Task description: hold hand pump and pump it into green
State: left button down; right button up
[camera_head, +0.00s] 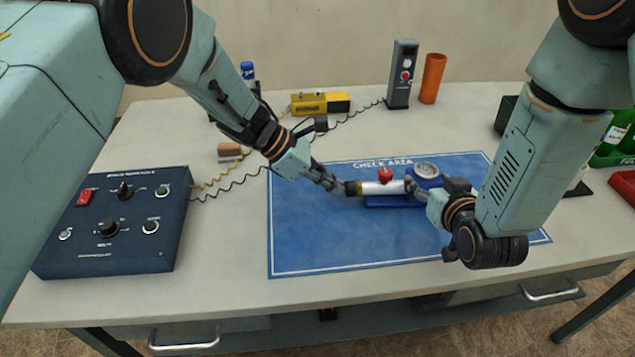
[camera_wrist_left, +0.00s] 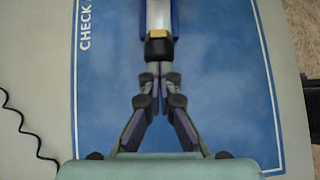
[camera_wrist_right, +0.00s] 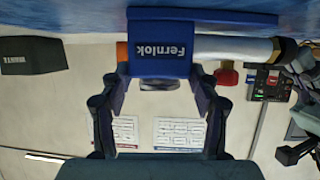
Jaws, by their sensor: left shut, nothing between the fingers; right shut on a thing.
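The hand pump (camera_head: 375,188) lies on the blue check area mat (camera_head: 310,235). It has a silver barrel, a red knob (camera_head: 385,174), a blue body and a round gauge (camera_head: 426,169); the gauge reading is too small to tell. My left gripper (camera_head: 338,187) is shut and empty, its tips at the pump's black handle end (camera_wrist_left: 159,49). In the left wrist view its fingers (camera_wrist_left: 157,78) meet just behind that handle. My right gripper (camera_head: 420,193) is shut on the pump's blue body, marked "Fernlok" (camera_wrist_right: 160,62) in the right wrist view.
A blue control box (camera_head: 115,222) stands at left. Behind the mat are a small brown block (camera_head: 229,150), a yellow device (camera_head: 320,103), a dark upright unit (camera_head: 402,75) and an orange tube (camera_head: 432,78). Green crates (camera_head: 612,150) are at right. The mat's front is clear.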

pick_arm(q)
jog(key=shift+d, duration=0.25)
pick_arm(e)
jog(key=shift+a, duration=0.1)
pick_arm(q)
jog(key=shift+a, duration=0.2)
jog(key=a, duration=0.4)
jog(key=shift+s, duration=0.15)
jog(key=v, duration=1)
jog(key=shift+d, duration=0.1)
dwell(0.5)
pick_arm(e)
jog(key=o, duration=1.8)
jog(key=shift+c, duration=0.2)
